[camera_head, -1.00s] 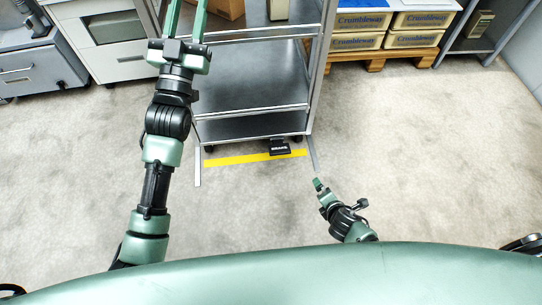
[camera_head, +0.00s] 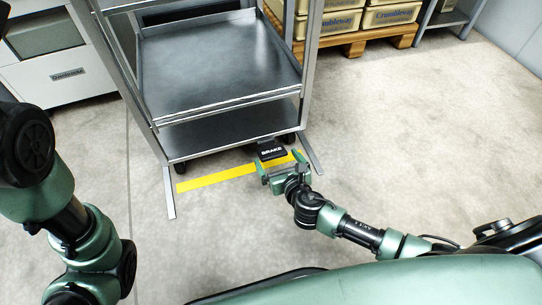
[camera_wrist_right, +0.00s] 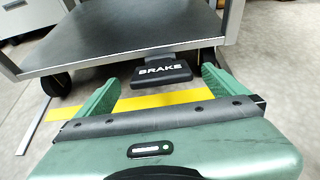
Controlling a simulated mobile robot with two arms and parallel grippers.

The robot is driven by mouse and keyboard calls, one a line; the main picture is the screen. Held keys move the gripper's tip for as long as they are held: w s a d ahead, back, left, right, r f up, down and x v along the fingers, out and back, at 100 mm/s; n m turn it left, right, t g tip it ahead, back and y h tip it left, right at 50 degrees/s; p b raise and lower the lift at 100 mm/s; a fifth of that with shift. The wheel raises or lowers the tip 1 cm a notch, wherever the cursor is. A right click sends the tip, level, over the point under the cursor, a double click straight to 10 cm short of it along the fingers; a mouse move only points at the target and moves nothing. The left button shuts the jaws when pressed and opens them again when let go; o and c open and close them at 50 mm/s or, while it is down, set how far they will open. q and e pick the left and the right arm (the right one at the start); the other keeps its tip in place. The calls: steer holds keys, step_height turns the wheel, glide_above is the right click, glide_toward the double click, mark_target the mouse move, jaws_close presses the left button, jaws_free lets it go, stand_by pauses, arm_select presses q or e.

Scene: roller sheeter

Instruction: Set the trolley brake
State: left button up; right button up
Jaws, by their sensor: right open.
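The steel trolley (camera_head: 215,132) stands with its low shelf facing me. Its black brake pedal (camera_head: 271,149), lettered BRAKE, sticks out under the shelf's front edge, close above the floor. It also shows in the right wrist view (camera_wrist_right: 164,73). My right gripper (camera_head: 281,163) is low at the floor just in front of the pedal, open and empty. In the wrist view its green fingers (camera_wrist_right: 160,92) stand wide apart, one on each side of the pedal, which appears just beyond the space between them. My left arm (camera_head: 65,215) is at the left; its gripper is out of view.
A yellow floor strip (camera_head: 212,179) runs in front of the trolley, between grey floor rails (camera_head: 169,195). A white cabinet (camera_head: 65,75) stands at the left. Crates sit on a wooden pallet (camera_head: 345,47) behind right.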

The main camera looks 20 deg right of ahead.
mark_target(275, 156)
steer(key=b+x, duration=0.2)
steer(key=x, duration=0.2)
steer(key=shift+f, duration=0.25)
steer(key=shift+w, duration=0.45)
steer(key=c, duration=2)
steer(key=shift+s+f+t+b, duration=0.15)
steer(key=shift+f+t+b, duration=1.3)
steer(key=shift+b, duration=0.95)
steer(key=shift+s+f+t+b, duration=0.15)
steer(key=shift+f+t+b, duration=0.85)
steer(key=shift+t+b, duration=1.1)
